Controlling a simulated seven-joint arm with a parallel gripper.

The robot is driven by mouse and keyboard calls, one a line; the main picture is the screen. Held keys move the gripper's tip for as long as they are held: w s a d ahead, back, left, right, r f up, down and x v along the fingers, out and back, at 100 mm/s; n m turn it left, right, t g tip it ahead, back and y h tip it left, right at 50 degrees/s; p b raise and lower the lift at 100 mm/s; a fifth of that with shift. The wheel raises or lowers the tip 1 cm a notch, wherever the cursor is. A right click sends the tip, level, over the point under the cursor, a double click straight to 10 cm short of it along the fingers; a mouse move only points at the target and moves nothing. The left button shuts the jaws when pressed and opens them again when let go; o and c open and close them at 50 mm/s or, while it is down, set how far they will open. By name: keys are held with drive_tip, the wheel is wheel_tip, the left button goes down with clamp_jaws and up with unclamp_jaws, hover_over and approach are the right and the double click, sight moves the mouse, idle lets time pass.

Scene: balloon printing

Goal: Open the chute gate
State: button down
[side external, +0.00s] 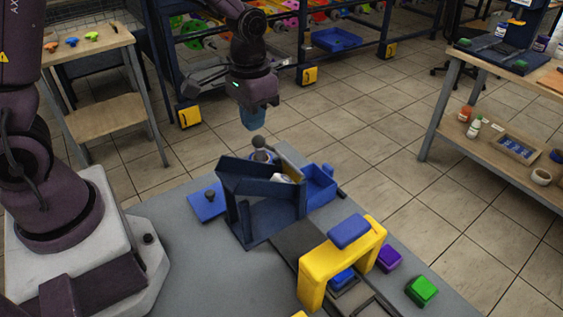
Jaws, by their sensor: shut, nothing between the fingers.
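A dark blue chute stand (262,187) with an angled top stands on the grey table, near the middle of the side external view. A grey round knob (258,143) on a short stem rises behind its top. I cannot tell clearly which part is the gate or how far it is open. My gripper (254,121) points down, with blue fingertips together and empty, above the knob and apart from it. The lower stem of the knob is partly hidden by the chute's angled top.
A yellow arch (341,262) with a blue block on top spans a dark track in front of the chute. Purple (388,258) and green (422,291) blocks sit right of it. A blue tray (318,187) stands beside the chute; a blue plate (208,203) lies left.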

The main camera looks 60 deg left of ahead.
sight(255, 138)
idle(0.4)
drive_tip(key=shift+f, duration=3.2)
drive_tip(key=shift+r, duration=0.1)
wheel_tip(255, 138, up, 13)
